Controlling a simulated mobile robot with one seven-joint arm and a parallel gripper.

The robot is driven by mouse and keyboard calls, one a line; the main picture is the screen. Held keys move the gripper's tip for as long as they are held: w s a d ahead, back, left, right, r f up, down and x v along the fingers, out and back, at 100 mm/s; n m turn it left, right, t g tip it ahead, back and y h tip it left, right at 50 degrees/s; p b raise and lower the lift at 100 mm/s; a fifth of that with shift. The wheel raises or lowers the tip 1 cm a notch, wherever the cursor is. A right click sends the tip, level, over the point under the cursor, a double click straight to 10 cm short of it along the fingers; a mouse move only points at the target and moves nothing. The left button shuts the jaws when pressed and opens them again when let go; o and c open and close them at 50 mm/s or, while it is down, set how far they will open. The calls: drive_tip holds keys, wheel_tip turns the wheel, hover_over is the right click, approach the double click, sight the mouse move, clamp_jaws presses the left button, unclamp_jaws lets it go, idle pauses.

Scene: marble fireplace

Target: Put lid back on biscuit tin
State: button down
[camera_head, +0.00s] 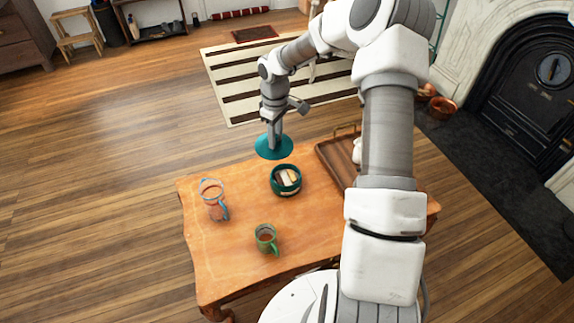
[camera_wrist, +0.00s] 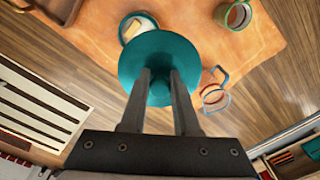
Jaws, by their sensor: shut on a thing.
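The teal round lid (camera_head: 274,147) is held by my gripper (camera_head: 275,137) near the far edge of the wooden table, above and beyond the tin. In the wrist view the lid (camera_wrist: 150,58) lies between the two fingers of my gripper (camera_wrist: 159,75), which are shut on it; how they grip it is partly hidden. The open biscuit tin (camera_head: 286,180), dark green and round, stands on the table with pale biscuits inside. In the wrist view the tin (camera_wrist: 125,24) shows just past the lid's edge, partly covered by it.
A glass mug with a blue handle (camera_head: 214,200) stands at the table's left, and a green mug (camera_head: 267,239) nearer the front. A wooden tray (camera_head: 333,160) lies to the right, partly behind my arm. Bare tabletop (camera_head: 222,262) lies at the front left.

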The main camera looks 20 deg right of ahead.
drive_tip(key=w+d+f+n+b, duration=0.1)
drive_tip(key=f+b, duration=0.1)
drive_tip(key=f, duration=0.3)
drive_tip(key=w+d+f+n+b, duration=0.1)
drive_tip(key=d+f+b, duration=0.1)
drive_tip(key=f, duration=0.4)
drive_tip(key=w+d+f+n+b, duration=0.1)
drive_tip(key=f+b, duration=0.2)
drive_tip(key=f, duration=0.2)
drive_tip(key=shift+d+f+n+b, duration=0.2)
drive_tip(key=shift+d+n+b, duration=0.1)
drive_tip(key=shift+d+b, duration=0.05)
drive_tip(key=shift+f+b, duration=0.4)
drive_tip(key=shift+f, duration=0.4)
drive_tip(key=shift+f+p, duration=0.2)
drive_tip(key=shift+p, duration=0.1)
idle(1.1)
drive_tip(key=shift+c, duration=0.4)
unclamp_jaws()
